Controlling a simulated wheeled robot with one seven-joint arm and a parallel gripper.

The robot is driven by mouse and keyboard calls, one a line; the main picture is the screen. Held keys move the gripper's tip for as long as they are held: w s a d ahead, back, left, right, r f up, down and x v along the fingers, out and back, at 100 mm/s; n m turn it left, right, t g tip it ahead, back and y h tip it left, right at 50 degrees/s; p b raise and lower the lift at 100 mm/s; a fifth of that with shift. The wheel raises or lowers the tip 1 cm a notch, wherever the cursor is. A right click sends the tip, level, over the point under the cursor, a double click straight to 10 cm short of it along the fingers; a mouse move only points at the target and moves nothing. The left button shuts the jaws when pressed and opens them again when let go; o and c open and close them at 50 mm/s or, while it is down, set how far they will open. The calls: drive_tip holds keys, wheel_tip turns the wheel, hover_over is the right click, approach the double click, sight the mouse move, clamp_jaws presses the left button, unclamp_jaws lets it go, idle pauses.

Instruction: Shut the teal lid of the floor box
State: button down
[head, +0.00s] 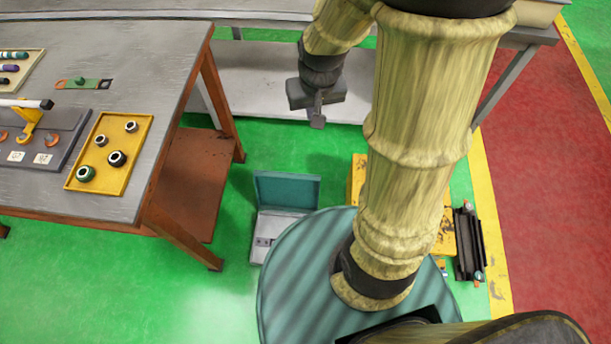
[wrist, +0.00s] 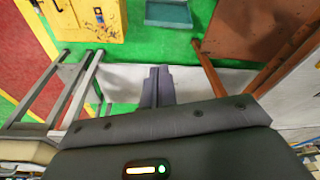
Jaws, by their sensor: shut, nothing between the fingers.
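The floor box (head: 268,226) is a light grey case on the green floor, partly hidden by my round base. Its teal lid (head: 286,190) stands open, raised at the box's far side. Some small dark items show inside the box. In the wrist view the teal lid (wrist: 168,14) is at the top edge, beyond my fingertips. My gripper (head: 317,122) is shut and empty. It points down in the air, beyond the lid and a little to its right in the head view. The two fingers are together in the wrist view (wrist: 157,72). Nothing touches the lid.
A workbench (head: 130,45) with a yellow tray (head: 82,160) of rings stands at the left. A grey table (head: 250,85) with a low shelf stands behind. A yellow cabinet-like object (wrist: 85,20) and a black rack (head: 468,245) lie right of the box. Green floor is clear around the lid.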

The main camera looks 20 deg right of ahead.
drive_tip(key=w+d+f+m+b, duration=0.1)
drive_tip(key=w+d+f+b, duration=0.1)
drive_tip(key=w+f+b, duration=0.5)
drive_tip(key=w+d+f+m+g+b, duration=0.1)
drive_tip(key=w+f+b, duration=0.7)
drive_tip(key=f+b, duration=0.8)
drive_tip(key=w+d+f+m+b, duration=0.1)
drive_tip(key=w+d+f+b, duration=0.2)
drive_tip(key=f, duration=3.1)
drive_tip(key=w+b, duration=0.5)
drive_tip(key=b, duration=0.4)
drive_tip(key=shift+w+f+m+g+b, duration=0.2)
drive_tip(key=shift+w+m+g+b, duration=0.1)
drive_tip(key=shift+m, duration=0.1)
drive_tip(key=s+a+f+b, duration=0.1)
drive_tip(key=s+f+b, duration=0.2)
drive_tip(key=f+b, duration=0.4)
drive_tip(key=shift+f, duration=0.95)
